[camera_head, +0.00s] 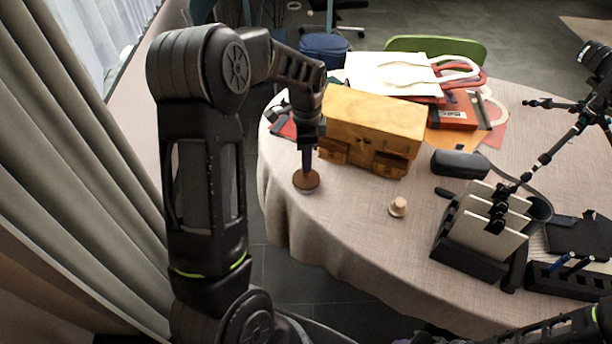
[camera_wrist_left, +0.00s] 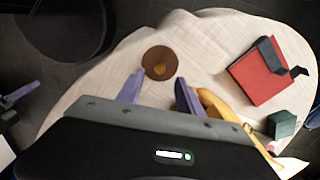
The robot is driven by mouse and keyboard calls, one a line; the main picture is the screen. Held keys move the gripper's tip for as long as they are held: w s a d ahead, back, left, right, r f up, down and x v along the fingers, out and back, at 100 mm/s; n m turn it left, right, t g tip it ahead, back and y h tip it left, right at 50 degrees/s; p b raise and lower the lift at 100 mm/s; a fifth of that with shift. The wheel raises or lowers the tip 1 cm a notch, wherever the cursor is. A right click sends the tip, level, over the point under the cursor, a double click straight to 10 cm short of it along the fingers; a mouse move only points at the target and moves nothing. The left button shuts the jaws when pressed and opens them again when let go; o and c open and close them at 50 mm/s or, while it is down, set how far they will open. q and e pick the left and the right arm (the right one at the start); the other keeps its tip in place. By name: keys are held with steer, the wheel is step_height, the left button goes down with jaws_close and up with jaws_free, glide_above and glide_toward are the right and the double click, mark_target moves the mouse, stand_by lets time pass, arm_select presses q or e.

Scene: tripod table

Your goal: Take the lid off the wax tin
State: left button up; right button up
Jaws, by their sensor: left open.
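A small round tin with a brown top (camera_head: 306,181) stands on the table near its left edge, with a thin pale rim under the top. In the left wrist view it is a brown disc (camera_wrist_left: 150,57) with a lighter yellowish spot in the middle. The brown top looks like its lid, lying flat on it. My left gripper (camera_head: 307,165) points down just above the tin. In the left wrist view its purple fingers (camera_wrist_left: 158,92) are apart with nothing between them, and the disc shows beyond the tips. My right gripper is out of view.
A wooden drawer box (camera_head: 372,118) stands close right of my left gripper. A small pale wooden piece (camera_head: 398,207) stands alone to the right. A dark case (camera_head: 459,163) and a black holder (camera_head: 466,250) stand farther right. The cloth in front of the tin is clear.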

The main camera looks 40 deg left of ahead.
mark_target(306, 175)
arm_select(q)
steer(key=shift+f+p, duration=0.75)
steer(key=shift+f, duration=1.85)
jaws_close()
